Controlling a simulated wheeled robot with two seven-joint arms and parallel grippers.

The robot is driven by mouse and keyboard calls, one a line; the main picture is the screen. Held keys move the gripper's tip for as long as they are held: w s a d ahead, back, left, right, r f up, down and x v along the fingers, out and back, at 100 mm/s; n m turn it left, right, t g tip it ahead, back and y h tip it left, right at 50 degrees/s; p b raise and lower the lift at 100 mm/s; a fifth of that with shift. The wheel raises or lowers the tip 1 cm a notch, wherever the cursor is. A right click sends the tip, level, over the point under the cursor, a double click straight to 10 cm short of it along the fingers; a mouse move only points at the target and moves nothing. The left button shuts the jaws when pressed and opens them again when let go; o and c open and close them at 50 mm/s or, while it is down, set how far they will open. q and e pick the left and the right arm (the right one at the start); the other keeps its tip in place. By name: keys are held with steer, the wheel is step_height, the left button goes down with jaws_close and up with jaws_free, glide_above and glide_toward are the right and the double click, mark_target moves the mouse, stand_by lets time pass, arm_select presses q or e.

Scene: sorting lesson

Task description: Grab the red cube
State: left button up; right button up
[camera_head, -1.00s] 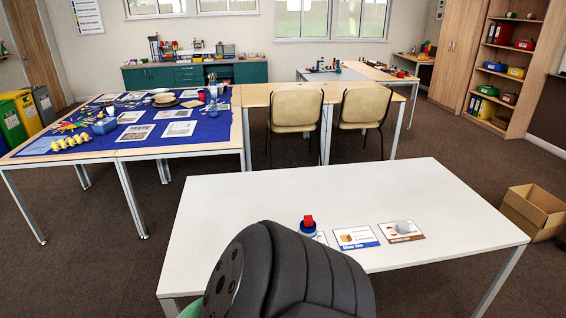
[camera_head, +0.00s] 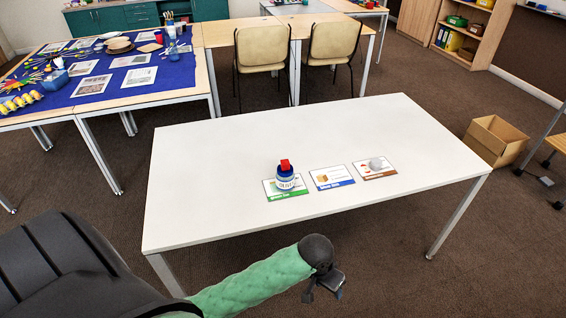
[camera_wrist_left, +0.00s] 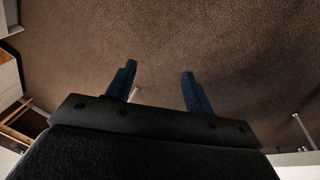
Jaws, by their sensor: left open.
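The red cube (camera_head: 285,163) sits on top of a small blue-and-white container (camera_head: 285,179) on the white table (camera_head: 230,140). The container stands on a card with a green edge (camera_head: 287,194). My left gripper (camera_head: 325,291) is at the end of the green arm, in front of the table's near edge, apart from the cube. In the left wrist view its two blue fingers (camera_wrist_left: 158,80) are spread with only carpet between them. The cube does not show in the left wrist view. My right gripper is not in view.
Right of the container lie a blue-edged card (camera_head: 332,177) and a brown-edged card (camera_head: 364,173) with a pale round object (camera_head: 375,163) on it. The table's left and far parts are clear. A cardboard box (camera_head: 495,140) stands on the floor at right.

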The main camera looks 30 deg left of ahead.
arm_select(q)
steer(key=w+a+r+n+p, duration=0.1)
steer(key=w+a+r, duration=0.25)
steer(key=w, duration=0.35)
step_height(320, 180, up, 18)
steer(key=r+n+g+y+p, duration=0.1)
steer(key=n+g+y+p, duration=0.15)
steer(key=n, duration=0.75)
glide_above(285, 162)
steer(key=shift+s+f+t+p, duration=0.1)
steer(key=shift+f+t+p, duration=0.15)
steer(key=shift+t+p, duration=0.2)
steer(key=shift+f+p, duration=0.55)
steer(key=shift+f, duration=0.85)
steer(key=f+p, duration=0.2)
steer(key=f, duration=0.2)
steer(key=shift+w, duration=0.2)
steer(key=shift+f, duration=0.4)
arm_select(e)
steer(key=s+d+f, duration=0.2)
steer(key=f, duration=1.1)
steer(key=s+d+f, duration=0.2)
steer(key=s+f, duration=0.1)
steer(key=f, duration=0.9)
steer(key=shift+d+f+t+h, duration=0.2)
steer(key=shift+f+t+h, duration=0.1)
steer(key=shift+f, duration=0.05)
